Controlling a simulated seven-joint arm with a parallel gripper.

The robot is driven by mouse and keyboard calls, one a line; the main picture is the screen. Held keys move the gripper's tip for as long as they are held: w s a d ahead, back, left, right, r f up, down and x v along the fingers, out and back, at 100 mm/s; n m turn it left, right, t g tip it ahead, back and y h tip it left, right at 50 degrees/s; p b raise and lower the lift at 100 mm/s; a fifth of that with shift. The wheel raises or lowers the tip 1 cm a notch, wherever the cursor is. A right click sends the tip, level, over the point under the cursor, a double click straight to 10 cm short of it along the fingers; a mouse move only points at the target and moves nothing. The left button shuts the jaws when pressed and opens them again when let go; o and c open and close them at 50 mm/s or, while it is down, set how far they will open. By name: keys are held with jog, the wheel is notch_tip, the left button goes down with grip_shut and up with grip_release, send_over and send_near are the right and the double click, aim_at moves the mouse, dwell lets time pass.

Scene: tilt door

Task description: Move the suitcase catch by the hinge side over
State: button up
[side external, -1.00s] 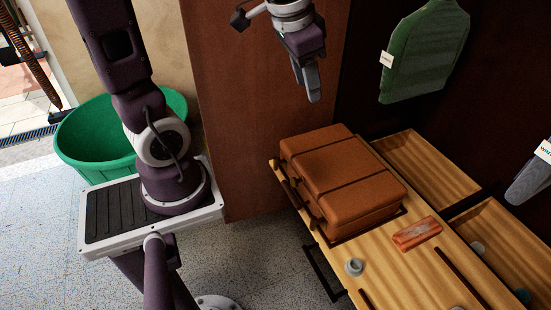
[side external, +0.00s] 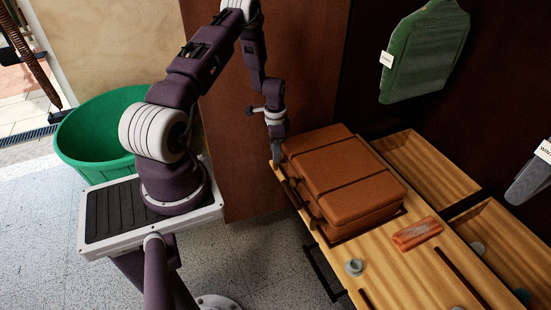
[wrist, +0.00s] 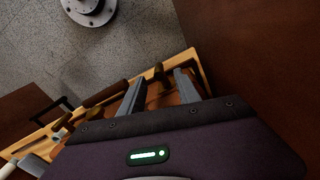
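A closed reddish-brown suitcase (side external: 345,180) lies flat on a wooden drawer unit. Small dark fittings, apparently catches and a handle, run along its left side (side external: 305,206); which one is the catch cannot be told clearly. My gripper (side external: 277,161) points down at the suitcase's far left corner, close beside it. In the wrist view my gripper (wrist: 160,92) has its two grey fingers spread, with brown suitcase surface (wrist: 166,100) and a dark fitting (wrist: 158,73) showing between and beyond them. Contact with a catch cannot be told, and nothing is visibly gripped.
The wooden top (side external: 388,268) holds an orange-brown block (side external: 417,234) and a small grey round piece (side external: 354,267). An open drawer (side external: 428,165) stands behind the suitcase. A brown panel (side external: 232,150) rises behind my gripper. A green bin (side external: 95,145) stands at left.

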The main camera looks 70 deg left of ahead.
notch_tip(320, 180, down, 4)
jog(key=shift+r, duration=0.1)
grip_shut()
jog(key=shift+a+h, duration=0.25)
jog(key=shift+h, duration=1.25)
grip_release()
